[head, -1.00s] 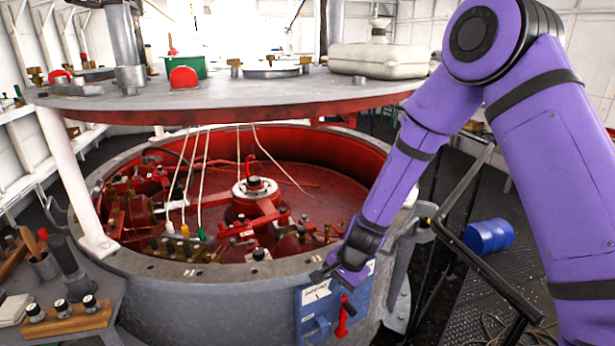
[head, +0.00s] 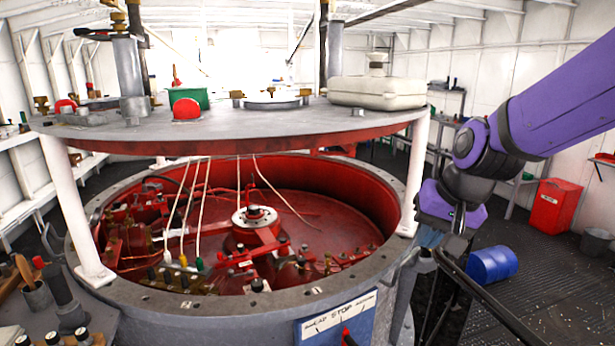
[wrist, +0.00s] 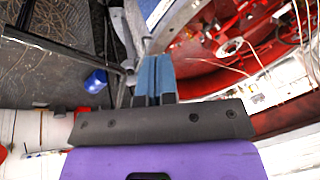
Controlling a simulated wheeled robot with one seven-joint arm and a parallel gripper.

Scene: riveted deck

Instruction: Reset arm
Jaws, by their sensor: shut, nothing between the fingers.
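My purple arm (head: 560,95) reaches in from the right edge of the head view and bends down at a dark wrist joint. My gripper (wrist: 153,78) shows in the wrist view with its two blue-grey fingers together and nothing between them. In the head view it hangs right of the big round machine, beside its rim and a dark handrail; its fingertips are hard to make out there.
The round grey rim (head: 190,300) surrounds a red interior under a raised round tabletop (head: 240,115) on white posts. A dark handrail (head: 500,295) runs close to my gripper.

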